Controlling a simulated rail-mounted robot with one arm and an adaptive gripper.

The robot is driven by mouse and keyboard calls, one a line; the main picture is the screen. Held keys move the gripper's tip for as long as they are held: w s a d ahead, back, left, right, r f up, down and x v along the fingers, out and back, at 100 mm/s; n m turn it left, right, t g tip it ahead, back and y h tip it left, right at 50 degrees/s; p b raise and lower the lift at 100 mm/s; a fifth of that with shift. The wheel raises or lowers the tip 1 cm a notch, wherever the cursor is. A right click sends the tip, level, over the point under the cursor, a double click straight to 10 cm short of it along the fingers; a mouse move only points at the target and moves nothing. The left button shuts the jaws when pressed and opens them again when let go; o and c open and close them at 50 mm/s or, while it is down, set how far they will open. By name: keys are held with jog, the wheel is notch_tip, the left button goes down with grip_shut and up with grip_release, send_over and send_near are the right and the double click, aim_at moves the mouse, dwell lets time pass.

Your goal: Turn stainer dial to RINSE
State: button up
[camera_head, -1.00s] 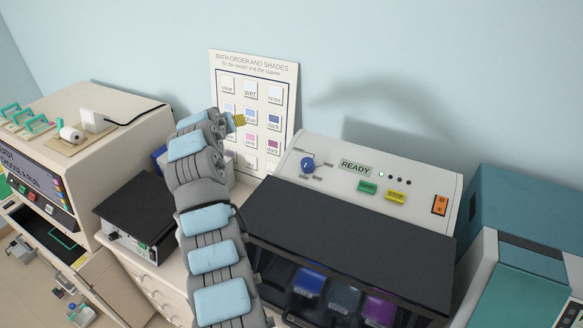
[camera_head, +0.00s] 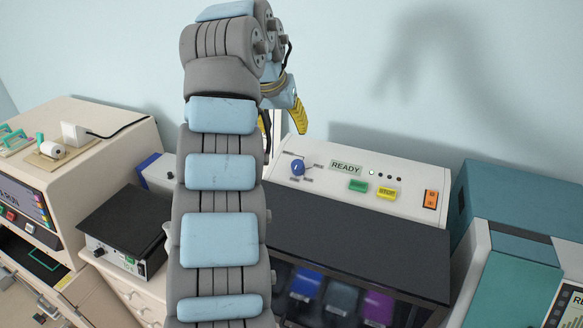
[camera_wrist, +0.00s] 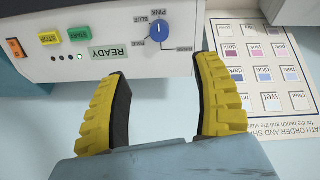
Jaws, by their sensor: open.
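The stainer (camera_head: 330,195) stands right of my arm in the head view, its sloped white panel facing up. Its blue round dial (camera_head: 297,167) sits at the panel's left, with small labels around it. In the wrist view, upside down, the dial (camera_wrist: 159,31) shows a white pointer mark and labels including PINK and BLUE; one label is too small to read surely. My gripper (camera_head: 300,117) hangs above and behind the dial in the head view. In the wrist view my gripper (camera_wrist: 165,105) has its two yellow fingers wide apart, empty, with the dial beyond them, not touching.
The panel has a READY display (camera_head: 346,167), a green START button (camera_head: 358,186), a yellow STOP button (camera_head: 387,193) and an orange switch (camera_head: 430,199). The bath order chart (camera_wrist: 262,75) is beside the stainer. A teal machine (camera_head: 515,225) stands at right.

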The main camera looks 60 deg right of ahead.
aim_at(297, 164)
jog(key=p+x, duration=0.2)
jog(key=x, duration=1.5)
jog(key=shift+d+f+p, duration=0.15)
jog(key=shift+p, duration=0.2)
jog(key=shift+w, duration=0.1)
grip_shut()
